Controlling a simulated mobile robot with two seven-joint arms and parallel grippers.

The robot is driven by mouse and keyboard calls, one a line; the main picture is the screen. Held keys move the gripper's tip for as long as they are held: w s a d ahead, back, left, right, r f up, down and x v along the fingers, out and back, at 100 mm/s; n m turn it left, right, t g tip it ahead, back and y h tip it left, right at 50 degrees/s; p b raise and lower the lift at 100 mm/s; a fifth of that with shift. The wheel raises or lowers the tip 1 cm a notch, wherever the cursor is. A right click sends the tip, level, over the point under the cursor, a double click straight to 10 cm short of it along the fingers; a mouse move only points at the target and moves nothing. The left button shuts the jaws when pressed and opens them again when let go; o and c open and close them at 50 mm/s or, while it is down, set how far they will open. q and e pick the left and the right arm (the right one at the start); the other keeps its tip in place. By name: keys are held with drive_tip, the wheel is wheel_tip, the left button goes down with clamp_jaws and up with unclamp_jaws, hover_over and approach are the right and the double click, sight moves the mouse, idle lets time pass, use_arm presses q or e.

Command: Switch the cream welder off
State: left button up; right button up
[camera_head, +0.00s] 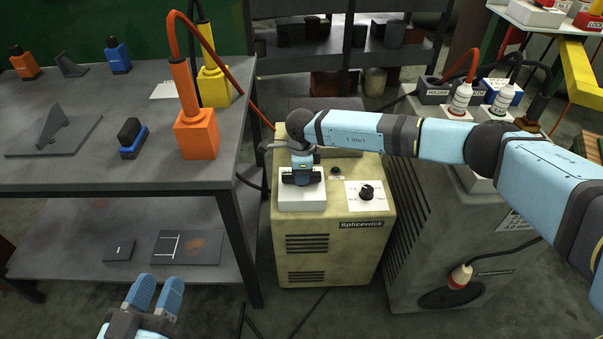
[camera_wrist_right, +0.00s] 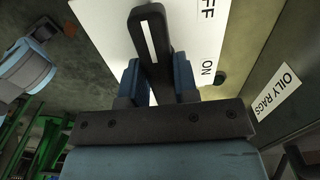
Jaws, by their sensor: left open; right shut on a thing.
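The cream welder (camera_head: 356,255), labelled Splicewick, stands on the floor at the middle of the head view. A white switch plate (camera_head: 302,202) is on its upper front left. In the right wrist view the plate (camera_wrist_right: 105,22) bears the words OFF and ON. My right gripper (camera_head: 302,176) is over this plate. In the wrist view its blue fingers (camera_wrist_right: 160,85) are shut on a black switch handle (camera_wrist_right: 150,40) with a white stripe. I cannot tell which word the handle points at. My left gripper (camera_head: 157,292) is open and empty, low at the left.
A grey workbench (camera_head: 90,178) with orange, yellow and blue tools stands to the left. A dial (camera_head: 366,192) is beside the switch plate. A grey machine (camera_head: 430,240) with cables stands close on the right. An OILY RAGS label (camera_wrist_right: 278,92) shows in the wrist view.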

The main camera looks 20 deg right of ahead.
drive_tip(key=o, duration=0.9)
drive_tip(key=shift+r, duration=0.1)
